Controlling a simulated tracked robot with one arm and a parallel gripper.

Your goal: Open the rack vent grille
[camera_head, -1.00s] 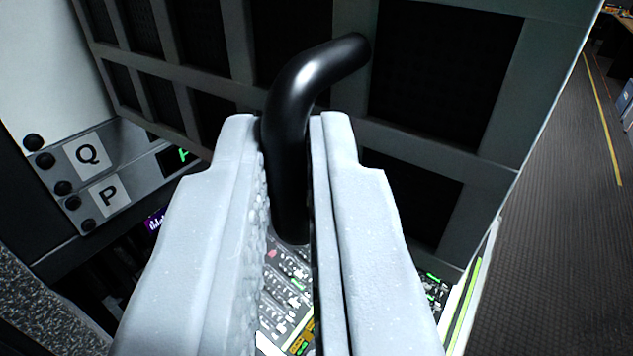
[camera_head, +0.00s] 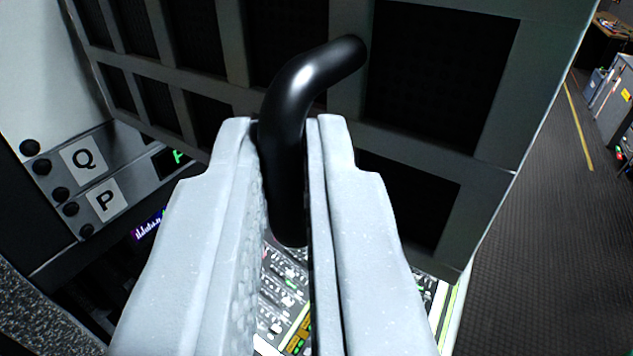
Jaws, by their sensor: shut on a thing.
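The rack vent grille (camera_head: 350,120) is a dark grey panel with several black mesh openings, and it fills the upper middle of the view. It stands swung out at an angle from the rack. A curved black handle (camera_head: 303,80) sticks out from it. My gripper (camera_head: 285,130) is shut on this handle, with one pale finger on each side. The lower end of the handle shows between the fingers. Rack electronics (camera_head: 285,300) with small lit parts show below the grille, partly hidden by my fingers.
At the left, rack panels carry labels Q (camera_head: 84,158) and P (camera_head: 105,199) beside black knobs. A small purple display (camera_head: 148,226) lies below them. To the right is open dark floor (camera_head: 530,250) with a yellow line. Grey cabinets (camera_head: 612,100) stand at the far right.

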